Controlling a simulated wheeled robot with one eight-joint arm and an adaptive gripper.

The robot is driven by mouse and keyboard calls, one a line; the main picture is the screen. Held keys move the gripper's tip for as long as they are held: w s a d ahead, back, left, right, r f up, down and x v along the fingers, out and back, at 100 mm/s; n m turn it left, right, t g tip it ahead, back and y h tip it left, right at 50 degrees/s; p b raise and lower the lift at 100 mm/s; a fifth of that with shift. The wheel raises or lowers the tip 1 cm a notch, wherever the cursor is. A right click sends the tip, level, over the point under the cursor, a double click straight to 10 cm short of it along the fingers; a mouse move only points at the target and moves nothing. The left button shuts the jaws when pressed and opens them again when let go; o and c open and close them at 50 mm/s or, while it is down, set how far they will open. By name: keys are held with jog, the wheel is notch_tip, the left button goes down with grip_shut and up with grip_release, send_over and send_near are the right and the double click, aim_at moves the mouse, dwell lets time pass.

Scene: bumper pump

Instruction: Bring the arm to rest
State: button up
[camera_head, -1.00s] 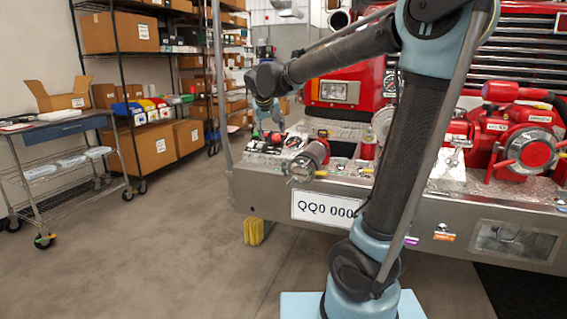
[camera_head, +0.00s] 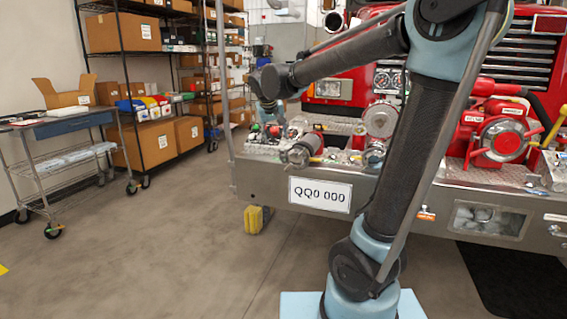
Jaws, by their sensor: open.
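My arm (camera_head: 405,150) rises from its blue base at the bottom centre, bends at the top and reaches to the left in the head view. Its far end holds my gripper (camera_head: 269,112), small in the picture, pointing down in front of the truck bumper's left part. The gripper is open, and I see nothing held in it. The fire truck's silver bumper (camera_head: 262,190) lies beyond the arm, with a grey cylindrical fitting (camera_head: 303,149) on its deck close to the right of the gripper. My upright arm link hides part of the bumper.
A red pump (camera_head: 500,140) sits on the bumper at right. A white plate reading QQ0 000 (camera_head: 320,195) is on its front. A wheeled cart (camera_head: 75,131) and shelves with boxes (camera_head: 125,33) stand at left. The floor (camera_head: 165,250) between is clear.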

jog(key=s+d+f+g, duration=0.1)
jog(key=s+d+f, duration=0.3)
jog(key=s+d, duration=0.6)
jog(key=s+d+f+m+g, duration=0.1)
jog(key=s+d+f, duration=0.3)
jog(key=s+f, duration=0.2)
jog(key=s+d+f+g+y, duration=0.1)
jog(key=s+d+f, duration=0.3)
jog(key=s+f, duration=0.2)
jog(key=s+d+f+m+g, duration=0.1)
jog(key=s+d+f, duration=0.3)
jog(key=s, duration=0.6)
jog(key=shift+f+m+g, duration=0.3)
jog(key=shift+f, duration=0.65)
jog(key=shift+d, duration=0.1)
jog(key=shift+w+f, duration=0.2)
jog(key=shift+w, duration=0.2)
dwell(0.9)
